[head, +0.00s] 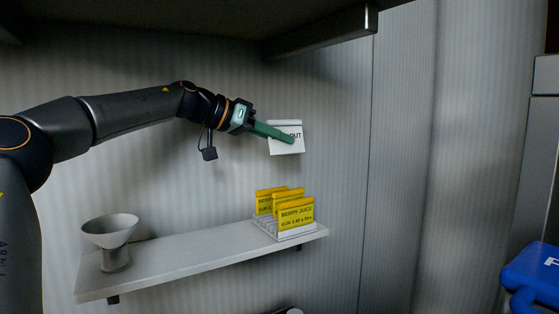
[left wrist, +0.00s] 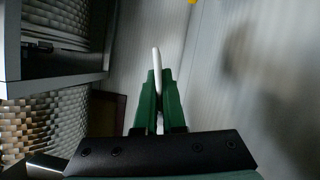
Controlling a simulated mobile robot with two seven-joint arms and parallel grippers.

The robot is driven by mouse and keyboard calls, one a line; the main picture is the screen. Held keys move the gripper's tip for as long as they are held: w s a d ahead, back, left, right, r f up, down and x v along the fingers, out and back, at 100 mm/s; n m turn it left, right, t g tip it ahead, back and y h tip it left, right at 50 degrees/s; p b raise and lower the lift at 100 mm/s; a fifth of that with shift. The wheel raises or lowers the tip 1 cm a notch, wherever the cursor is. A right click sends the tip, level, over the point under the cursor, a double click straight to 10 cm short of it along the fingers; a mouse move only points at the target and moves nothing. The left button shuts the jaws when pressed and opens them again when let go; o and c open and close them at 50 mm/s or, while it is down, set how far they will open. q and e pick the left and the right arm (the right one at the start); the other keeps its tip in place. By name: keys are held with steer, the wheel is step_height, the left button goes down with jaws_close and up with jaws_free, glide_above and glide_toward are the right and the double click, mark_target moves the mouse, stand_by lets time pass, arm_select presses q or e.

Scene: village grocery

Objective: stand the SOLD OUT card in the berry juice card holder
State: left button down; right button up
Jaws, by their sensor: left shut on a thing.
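The white SOLD OUT card (head: 286,147) is held in the air in the head view; only the letters "OUT" show past the finger. My left gripper (head: 284,138) is shut on it. In the left wrist view the card (left wrist: 156,60) shows edge-on between the green fingertips (left wrist: 157,92). Below, on the wall shelf, a pale card holder (head: 298,235) carries several yellow cards; the front one reads BERRY JUICE (head: 296,215). The held card is above this holder, apart from it. My right gripper is not in view.
The grey shelf (head: 190,260) is fixed to the ribbed wall. A metal bowl on a foot (head: 111,233) stands at its left end, and the middle is clear. A dark overhead ledge (head: 320,36) runs above my arm. A blue thing (head: 535,275) is at lower right.

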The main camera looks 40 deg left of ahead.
mark_target(280, 123)
arm_select(q)
steer(key=shift+r, duration=3)
